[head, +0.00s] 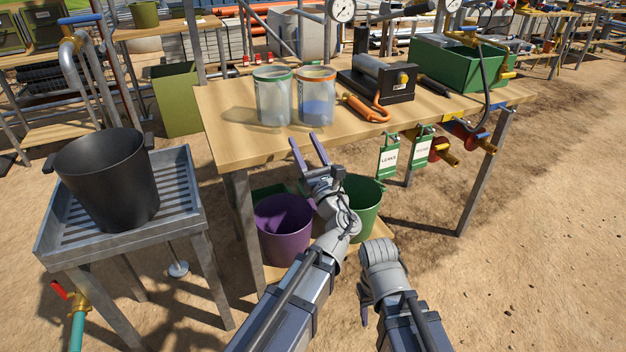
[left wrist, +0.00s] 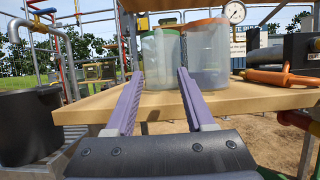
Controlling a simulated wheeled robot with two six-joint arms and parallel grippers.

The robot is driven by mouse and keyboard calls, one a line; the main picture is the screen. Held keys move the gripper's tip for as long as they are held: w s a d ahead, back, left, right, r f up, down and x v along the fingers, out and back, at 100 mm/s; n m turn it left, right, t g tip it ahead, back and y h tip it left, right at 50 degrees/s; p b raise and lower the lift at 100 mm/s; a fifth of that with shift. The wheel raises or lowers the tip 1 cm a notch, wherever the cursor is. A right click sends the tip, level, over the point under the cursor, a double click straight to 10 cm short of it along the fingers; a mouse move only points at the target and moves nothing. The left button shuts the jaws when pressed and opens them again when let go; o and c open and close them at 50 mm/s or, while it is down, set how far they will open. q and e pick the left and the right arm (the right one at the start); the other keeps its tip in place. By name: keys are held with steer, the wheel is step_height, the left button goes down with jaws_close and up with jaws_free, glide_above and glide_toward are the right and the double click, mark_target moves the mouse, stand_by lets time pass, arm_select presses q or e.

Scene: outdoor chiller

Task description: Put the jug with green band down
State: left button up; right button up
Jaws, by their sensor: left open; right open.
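The jug with green band (head: 273,99) stands upright on the wooden table near its front left corner. It also shows in the left wrist view (left wrist: 161,62), beyond my fingertips. My left gripper (head: 305,139) is open and empty, in front of the jug and the table's front edge. In the left wrist view my left gripper (left wrist: 160,75) has its two purple fingers apart, with the jug's lower part seen between them. My right gripper (head: 365,304) hangs low at the front, away from the table top, mostly hidden by its own wrist; it appears empty.
A jug with orange band (head: 316,99) holding blue liquid stands close on the right. An orange clamp (head: 366,109), a dark device and a green crate (head: 458,68) occupy the table's right. A black pot (head: 108,180) stands on a metal stand at left. Purple (head: 284,222) and green buckets sit below.

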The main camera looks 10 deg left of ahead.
arm_select(q)
steer(key=s+a+f+n+g+h, duration=0.2)
steer(key=s+f+n+g, duration=0.35)
steer(key=f+n, duration=0.45)
steer(key=s+a+f+n+g+h, duration=0.1)
steer(key=s+f+n+g+h, duration=0.1)
steer(key=s+f+n+g, duration=0.55)
steer(key=s+d+f+n+g+h, duration=0.5)
steer(key=s+d+f+n+h, duration=0.2)
steer(key=s+d+f, duration=0.3)
step_height(320, 180, down, 3)
steer(key=shift+s+d+r+n+g+h, duration=0.1)
steer(key=shift+s+d+n+g+h, duration=0.25)
steer(key=shift+d, duration=0.75)
